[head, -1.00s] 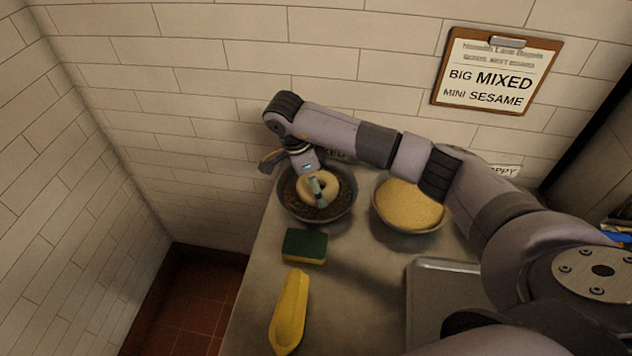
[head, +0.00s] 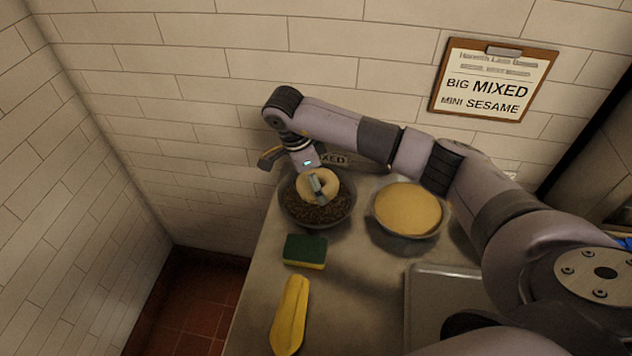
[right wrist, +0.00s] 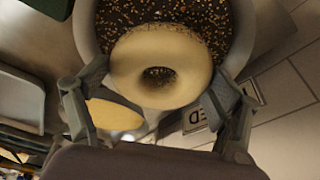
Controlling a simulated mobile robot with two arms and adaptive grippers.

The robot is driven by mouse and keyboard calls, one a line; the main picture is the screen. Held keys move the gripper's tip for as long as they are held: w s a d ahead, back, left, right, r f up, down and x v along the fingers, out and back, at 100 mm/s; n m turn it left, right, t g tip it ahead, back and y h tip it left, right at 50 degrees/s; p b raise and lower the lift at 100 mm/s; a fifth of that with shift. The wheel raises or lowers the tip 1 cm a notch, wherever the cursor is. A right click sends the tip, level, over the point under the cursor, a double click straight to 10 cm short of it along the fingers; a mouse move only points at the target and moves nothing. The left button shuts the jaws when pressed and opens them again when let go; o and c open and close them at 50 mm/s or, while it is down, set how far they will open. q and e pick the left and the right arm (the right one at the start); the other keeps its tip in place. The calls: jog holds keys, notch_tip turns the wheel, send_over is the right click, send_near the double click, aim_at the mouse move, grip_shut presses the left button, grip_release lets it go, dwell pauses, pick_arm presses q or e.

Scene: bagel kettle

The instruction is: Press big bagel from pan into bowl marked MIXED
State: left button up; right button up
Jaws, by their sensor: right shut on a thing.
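The big pale bagel (head: 330,180) is in my right gripper (head: 317,187), above the dark seeds of the bowl (head: 345,216) at the back left of the counter. A label (head: 335,160) ending in "XED" shows behind this bowl, partly hidden by my arm. In the right wrist view the bagel (right wrist: 160,42) sits between the two fingers of the right gripper (right wrist: 157,88), with the seed-filled bowl (right wrist: 88,28) beyond it. A grey metal pan (head: 430,265) shows partly at the right, behind my arm. My left gripper is out of view.
A bowl of pale sesame (head: 408,208) stands right of the dark-seed bowl. A green and yellow sponge (head: 304,250) and a yellow scoop (head: 290,315) lie in front. A clipboard sign (head: 495,80) hangs on the tiled wall behind, reading BIG MIXED, MINI SESAME.

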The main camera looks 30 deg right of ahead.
notch_tip(320, 180, up, 7)
jog(key=p, duration=0.3)
jog(key=shift+p, duration=0.3)
dwell(0.5)
